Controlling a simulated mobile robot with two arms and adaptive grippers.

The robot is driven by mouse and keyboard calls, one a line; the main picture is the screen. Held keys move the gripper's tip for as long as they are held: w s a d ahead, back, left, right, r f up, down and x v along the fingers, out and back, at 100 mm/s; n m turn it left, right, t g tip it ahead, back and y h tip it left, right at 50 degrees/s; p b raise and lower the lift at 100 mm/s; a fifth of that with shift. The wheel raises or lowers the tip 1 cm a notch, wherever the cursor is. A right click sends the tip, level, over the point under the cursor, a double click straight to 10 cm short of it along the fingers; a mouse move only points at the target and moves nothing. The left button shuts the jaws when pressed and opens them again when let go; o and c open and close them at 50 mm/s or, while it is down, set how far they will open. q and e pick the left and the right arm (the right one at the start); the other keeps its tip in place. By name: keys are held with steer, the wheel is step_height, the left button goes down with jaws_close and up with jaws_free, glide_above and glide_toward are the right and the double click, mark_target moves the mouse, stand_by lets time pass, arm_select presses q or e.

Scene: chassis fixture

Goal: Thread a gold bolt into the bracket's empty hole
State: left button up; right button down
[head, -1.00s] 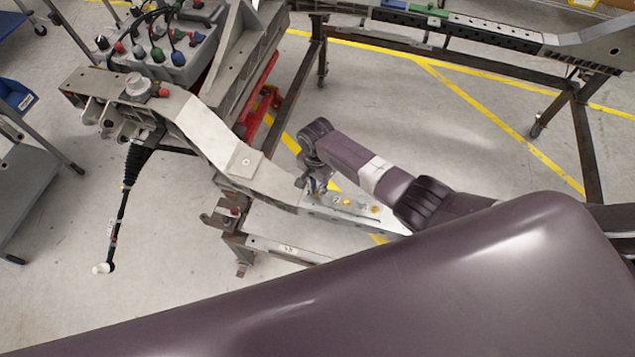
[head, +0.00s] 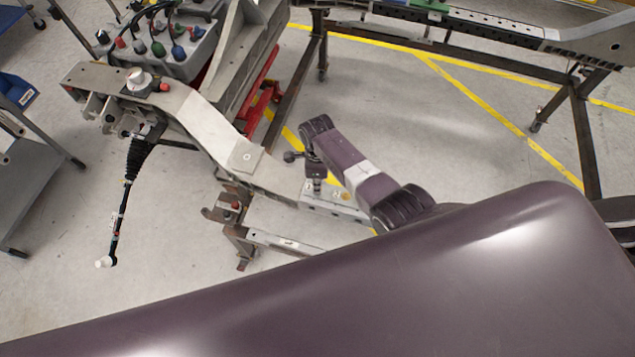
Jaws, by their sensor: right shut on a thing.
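The bracket (head: 340,209) is a pale metal plate with holes at the end of the grey chassis beam. A small gold bolt (head: 346,195) shows on it, just left of my right arm. My right gripper (head: 316,189) points down at the left part of the bracket, close above it. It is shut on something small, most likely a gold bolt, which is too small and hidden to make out. I cannot tell whether the gripped thing touches the bracket. The empty hole cannot be made out. My right forearm hides the bracket's right end. My left gripper is not in view.
The chassis beam (head: 205,122) runs from the upper left to the bracket. A black damper rod (head: 124,195) hangs at the left. A grey box with coloured connectors (head: 178,50) stands behind. A steel frame (head: 583,140) is at the right. Open floor lies between.

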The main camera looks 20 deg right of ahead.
steer(key=m, duration=0.4)
steer(key=shift+s+f, duration=0.35)
steer(key=c, duration=1.8)
jaws_free()
steer(key=shift+w, duration=0.2)
steer(key=shift+w+d+r, duration=0.1)
steer(key=shift+r, duration=0.05)
steer(key=shift+r, duration=1.25)
